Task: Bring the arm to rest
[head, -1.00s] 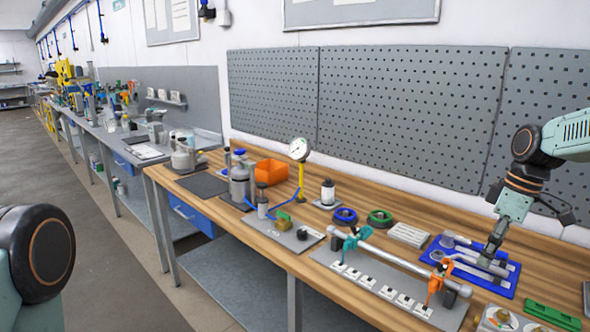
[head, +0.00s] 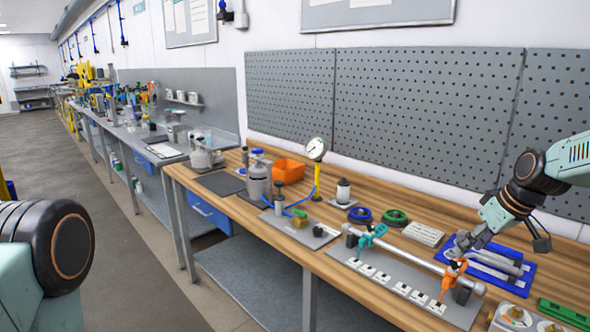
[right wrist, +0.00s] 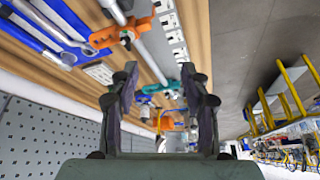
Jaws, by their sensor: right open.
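My right gripper (head: 466,246) is above the wooden bench, near the left edge of the blue tray and close behind the orange clamp. In the right wrist view its two fingers (right wrist: 165,95) stand wide apart with nothing between them. The right arm comes in from the right edge of the head view, bent down at the wrist. Of my left arm only a dark round joint and a pale link show at the lower left; its gripper is out of view.
The blue tray (head: 522,283) holds grey shafted parts. A metal rod (head: 410,258) runs between stands, with a teal clamp (head: 370,236) and an orange clamp (head: 453,276) on it. A pressure gauge (head: 316,149) and orange bin (head: 289,171) stand farther left. A perforated panel (head: 420,120) backs the bench.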

